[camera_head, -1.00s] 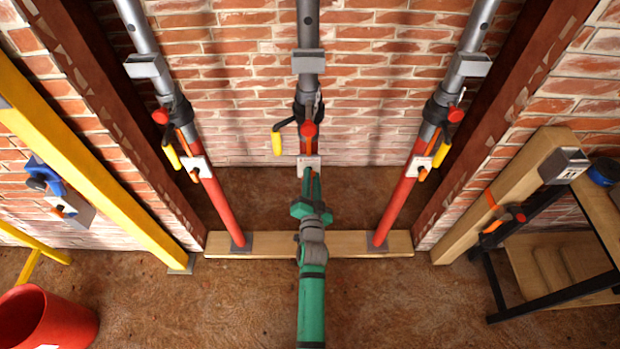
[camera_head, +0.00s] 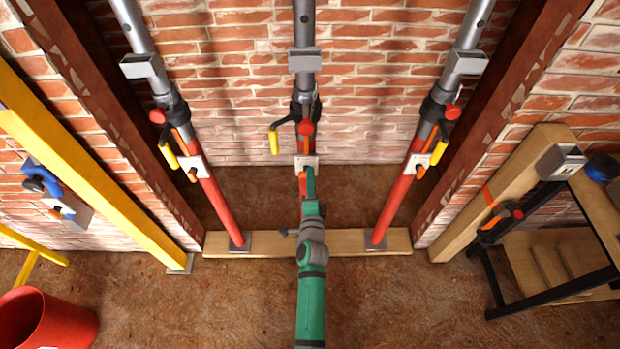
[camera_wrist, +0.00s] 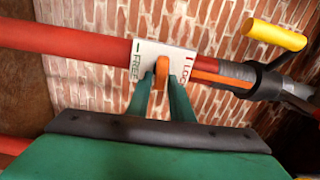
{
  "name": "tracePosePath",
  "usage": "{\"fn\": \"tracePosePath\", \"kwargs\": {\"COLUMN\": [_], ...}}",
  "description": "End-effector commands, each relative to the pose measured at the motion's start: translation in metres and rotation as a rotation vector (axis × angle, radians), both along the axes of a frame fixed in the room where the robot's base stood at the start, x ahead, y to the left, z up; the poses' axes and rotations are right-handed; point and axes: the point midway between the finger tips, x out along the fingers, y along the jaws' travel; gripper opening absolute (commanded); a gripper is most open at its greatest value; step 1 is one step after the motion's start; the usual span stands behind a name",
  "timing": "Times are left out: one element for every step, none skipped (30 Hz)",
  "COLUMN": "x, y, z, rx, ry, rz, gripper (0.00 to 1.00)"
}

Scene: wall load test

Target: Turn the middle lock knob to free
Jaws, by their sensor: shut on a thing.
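The middle prop has a red lower tube (camera_wrist: 80,50) and a pale plate (camera_wrist: 182,58) marked FREE and LOCK. The plate (camera_head: 307,161) shows in the head view just above my gripper (camera_head: 308,186). In the wrist view my gripper (camera_wrist: 161,88) is shut on the orange lock knob (camera_wrist: 162,68), with a green finger on either side. The knob stands between the FREE word at left and the LOCK word at right. I cannot tell exactly which mark it points to. Most of the knob is hidden by the fingers in the head view.
Similar props stand left (camera_head: 213,204) and right (camera_head: 393,200), feet on a wooden sill (camera_head: 345,241). A yellow handle (camera_head: 274,143) sticks out above the middle plate. A yellow beam (camera_head: 95,180) and red bucket (camera_head: 45,318) are left; a bench (camera_head: 560,255) is right.

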Motion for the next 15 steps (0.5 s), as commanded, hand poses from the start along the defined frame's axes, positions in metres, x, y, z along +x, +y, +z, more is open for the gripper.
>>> {"fn": "tracePosePath", "kwargs": {"x": [0.0,0.0,0.0,0.0001,0.0,0.0,0.0,0.0,-0.0001,-0.0001,-0.0001,-0.0002,-0.0002,-0.0002,-0.0003], "y": [0.0002,0.0001,-0.0001,0.0,0.0,0.0,0.0002,0.0003,0.0005,0.0006,0.0008,0.001,0.0012,0.0014,0.0016], "z": [-0.0013,-0.0014,-0.0016,-0.0017,-0.0019,-0.002,-0.0021,-0.0022,-0.0023,-0.0023,-0.0024,-0.0025,-0.0025,-0.0025,-0.0025], "rx": [0.017,0.026,0.037,0.045,0.052,0.06,0.064,0.068,0.072,0.074,0.075,0.077,0.077,0.077,0.077], "ry": [0.002,0.002,0.002,0.003,0.003,0.003,0.003,0.003,0.003,0.003,0.003,0.003,0.003,0.003,0.003], "rz": [0.001,0.001,0.001,0.001,0.001,0.001,0.001,0.001,0.001,0.001,0.002,0.002,0.002,0.002,0.003], "gripper": [0.0,0.0,0.0,0.0,0.0,0.0,0.0,0.0,0.0,0.0,0.0,0.0,0.0,0.0,0.0]}}
